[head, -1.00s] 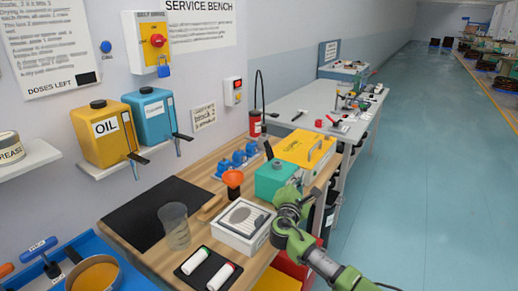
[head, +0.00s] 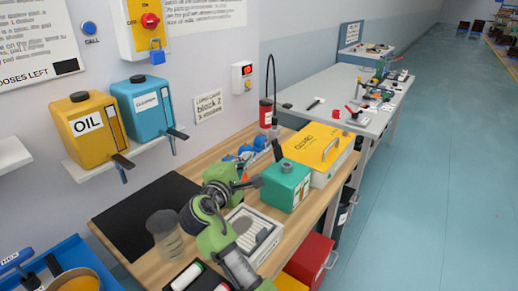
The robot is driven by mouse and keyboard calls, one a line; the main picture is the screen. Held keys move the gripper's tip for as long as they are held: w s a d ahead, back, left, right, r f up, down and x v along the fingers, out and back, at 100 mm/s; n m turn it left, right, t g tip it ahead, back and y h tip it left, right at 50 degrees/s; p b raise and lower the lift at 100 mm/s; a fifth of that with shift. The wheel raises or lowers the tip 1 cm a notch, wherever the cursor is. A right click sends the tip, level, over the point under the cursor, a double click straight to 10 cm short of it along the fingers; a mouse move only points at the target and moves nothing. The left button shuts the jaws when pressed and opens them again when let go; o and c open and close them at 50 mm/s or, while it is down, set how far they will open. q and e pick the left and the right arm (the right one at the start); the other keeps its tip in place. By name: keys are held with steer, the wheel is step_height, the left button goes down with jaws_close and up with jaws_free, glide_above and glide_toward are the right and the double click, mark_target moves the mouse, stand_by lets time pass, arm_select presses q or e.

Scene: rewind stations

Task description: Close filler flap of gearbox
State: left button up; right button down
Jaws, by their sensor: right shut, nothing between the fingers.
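A teal box (head: 286,188), which looks like the gearbox, stands on the wooden bench with a round grey cap on top. A narrow dark piece (head: 277,150) stands upright at its back left edge; it looks like the raised filler flap. My right gripper (head: 256,182) is shut and empty, its fingertips just left of the teal box's upper left side. I cannot tell whether they touch it. My right arm hides part of the bench and most of the orange funnel (head: 245,177). My left gripper is not in view.
A yellow case (head: 318,147) with a handle stands behind the teal box. A white tray (head: 262,248), a clear beaker (head: 165,235) and blue parts (head: 260,144) are nearby. Yellow (head: 92,130) and blue (head: 146,108) cans sit on the wall shelf. The black mat (head: 140,215) is mostly bare.

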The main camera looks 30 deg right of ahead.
mark_target(277, 150)
steer(key=r+p+x, duration=0.1)
steer(key=p+x, duration=0.1)
steer(key=x, duration=0.7)
steer(key=s, duration=0.1)
steer(key=s+d+p, duration=0.1)
steer(key=s, duration=0.2)
steer(key=shift+d+r+p, duration=0.25)
steer(key=shift+r+p, duration=0.05)
steer(key=shift+p, duration=0.1)
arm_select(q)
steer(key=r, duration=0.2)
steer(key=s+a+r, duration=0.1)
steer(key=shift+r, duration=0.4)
arm_select(e)
steer(key=shift+w, duration=0.1)
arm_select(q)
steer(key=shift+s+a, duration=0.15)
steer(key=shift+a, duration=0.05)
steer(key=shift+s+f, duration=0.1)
